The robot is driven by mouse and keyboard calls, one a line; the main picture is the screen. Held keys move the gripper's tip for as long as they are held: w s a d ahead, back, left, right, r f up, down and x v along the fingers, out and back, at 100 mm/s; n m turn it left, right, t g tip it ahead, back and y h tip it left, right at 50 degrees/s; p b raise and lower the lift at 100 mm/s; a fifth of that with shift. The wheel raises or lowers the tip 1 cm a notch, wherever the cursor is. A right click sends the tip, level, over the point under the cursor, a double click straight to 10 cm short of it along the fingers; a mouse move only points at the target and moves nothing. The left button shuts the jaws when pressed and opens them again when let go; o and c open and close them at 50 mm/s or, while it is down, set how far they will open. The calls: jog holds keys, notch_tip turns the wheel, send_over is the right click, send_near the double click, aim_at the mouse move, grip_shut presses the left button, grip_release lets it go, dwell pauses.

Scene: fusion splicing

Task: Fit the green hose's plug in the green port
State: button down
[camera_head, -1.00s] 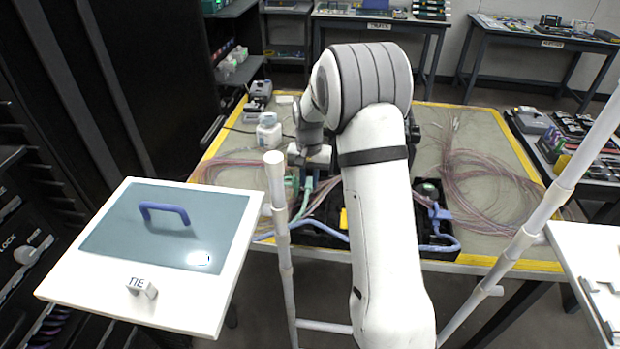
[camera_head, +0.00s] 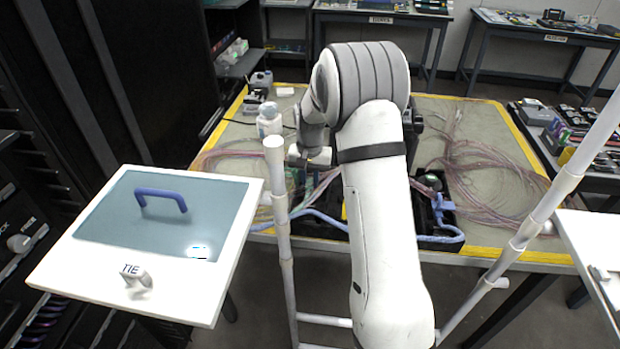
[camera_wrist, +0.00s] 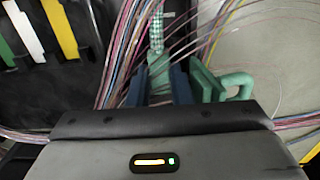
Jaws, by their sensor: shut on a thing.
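In the wrist view the green braided hose (camera_wrist: 156,32) runs down from the top to a green plug (camera_wrist: 159,72) between the blue-grey fingers of my gripper (camera_wrist: 160,84). The gripper is shut on this plug. Just right of the fingers is a green fitting with a looped part (camera_wrist: 215,86); I cannot tell whether it is the green port. In the head view my gripper (camera_head: 311,160) is low over the table's near left part, partly behind my arm. I cannot tell whether the plug touches any port.
Thin loose fibres (camera_wrist: 118,62) run close around the fingers. Yellow, white and green strips (camera_wrist: 60,28) stand at upper left in the wrist view. In the head view, a white bottle (camera_head: 269,122) stands behind the gripper, and a blue hose (camera_head: 440,212) lies at right.

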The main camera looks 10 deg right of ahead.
aim_at(310, 182)
jog(key=shift+f, duration=0.2)
jog(key=shift+f+b, duration=0.3)
jog(key=shift+f, duration=0.4)
dwell(0.8)
jog(key=c, duration=1.2)
grip_release()
jog(key=shift+s+d, duration=0.1)
jog(key=shift+c, duration=0.2)
notch_tip(310, 182, up, 7)
jog(key=shift+r, duration=0.6)
